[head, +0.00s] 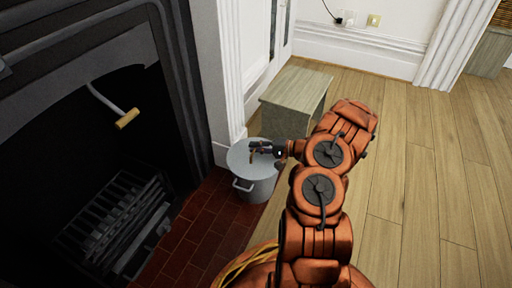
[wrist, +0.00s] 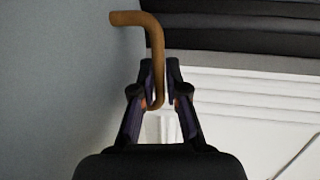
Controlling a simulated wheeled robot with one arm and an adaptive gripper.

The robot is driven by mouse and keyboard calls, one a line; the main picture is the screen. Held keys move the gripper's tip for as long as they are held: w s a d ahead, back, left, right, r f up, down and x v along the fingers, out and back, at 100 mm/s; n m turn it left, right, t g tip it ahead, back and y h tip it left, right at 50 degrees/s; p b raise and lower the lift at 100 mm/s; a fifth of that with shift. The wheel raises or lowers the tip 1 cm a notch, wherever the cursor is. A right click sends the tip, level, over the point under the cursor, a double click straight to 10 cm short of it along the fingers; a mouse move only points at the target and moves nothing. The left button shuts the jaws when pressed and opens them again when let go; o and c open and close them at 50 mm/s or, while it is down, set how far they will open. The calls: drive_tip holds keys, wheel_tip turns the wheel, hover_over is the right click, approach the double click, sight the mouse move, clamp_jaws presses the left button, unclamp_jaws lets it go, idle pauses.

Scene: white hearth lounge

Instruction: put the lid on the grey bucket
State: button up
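The grey bucket (head: 256,190) stands on the red brick hearth beside the white wall, its side handle facing the front left. The grey lid (head: 238,157) is a flat disc at the bucket's top; whether it is seated on the rim or slightly above it I cannot tell. My gripper (head: 256,149) is over the lid, coming from the right. In the wrist view, my gripper (wrist: 161,90) has its fingers closed around the lid's brown bent handle (wrist: 153,38). The plain grey surface at the left there appears to be the lid (wrist: 55,90).
The dark fireplace with its metal grate (head: 115,225) is at the left, and a wooden-ended bar (head: 127,118) hangs in its opening. A wooden stool (head: 297,92) stands just behind the bucket. The wooden floor (head: 430,170) at the right is clear.

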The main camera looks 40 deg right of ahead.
drive_tip(key=o, duration=0.4)
drive_tip(key=v, duration=1.2)
drive_tip(key=shift+w+r+p, duration=0.1)
drive_tip(key=shift+r+p, duration=1.3)
drive_tip(key=shift+r, duration=2.15)
